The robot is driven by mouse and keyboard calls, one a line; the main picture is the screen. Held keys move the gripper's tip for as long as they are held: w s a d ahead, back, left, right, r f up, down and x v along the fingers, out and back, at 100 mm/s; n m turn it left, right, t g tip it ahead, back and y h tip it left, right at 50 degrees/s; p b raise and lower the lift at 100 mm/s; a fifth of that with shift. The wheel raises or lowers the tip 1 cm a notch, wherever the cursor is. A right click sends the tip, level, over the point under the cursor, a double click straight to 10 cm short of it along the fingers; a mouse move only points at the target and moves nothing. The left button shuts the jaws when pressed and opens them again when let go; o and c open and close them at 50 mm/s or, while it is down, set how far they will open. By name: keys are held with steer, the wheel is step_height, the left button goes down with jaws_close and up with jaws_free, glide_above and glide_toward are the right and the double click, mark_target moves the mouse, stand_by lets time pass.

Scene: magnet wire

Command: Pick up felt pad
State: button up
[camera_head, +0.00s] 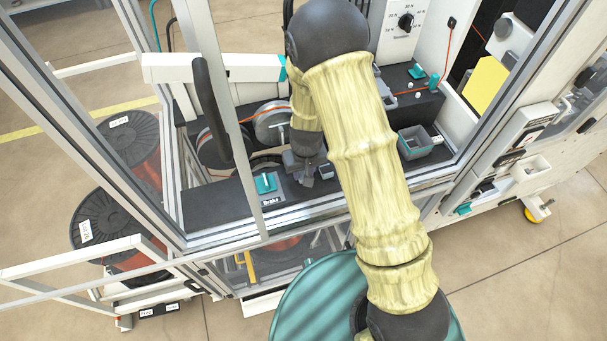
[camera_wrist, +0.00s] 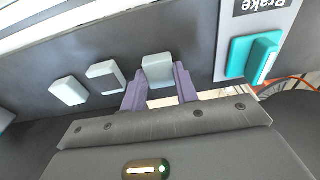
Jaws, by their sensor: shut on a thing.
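A pale grey felt pad (camera_wrist: 158,68) sits between the two purple fingers of my gripper (camera_wrist: 160,80) in the wrist view. The fingers are shut on its sides. The pad is over or on the dark surface; whether it touches that surface I cannot tell. Two more pale pads, a middle one (camera_wrist: 105,77) and an outer one (camera_wrist: 68,91), lie in a row to its left, apart from the fingers. In the head view my gripper (camera_head: 305,178) is low over the dark bench inside the frame, and the held pad is too small to make out there.
A teal brake switch (camera_wrist: 252,60) on a white plate stands close to the right of the fingers; it also shows in the head view (camera_head: 265,183). A spool (camera_head: 272,122) is behind my gripper. A grey bin (camera_head: 415,142) stands to the right. Metal frame posts surround the bench.

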step_height(320, 180, up, 10)
steer(key=b, duration=0.1)
stand_by(0.6)
stand_by(0.4)
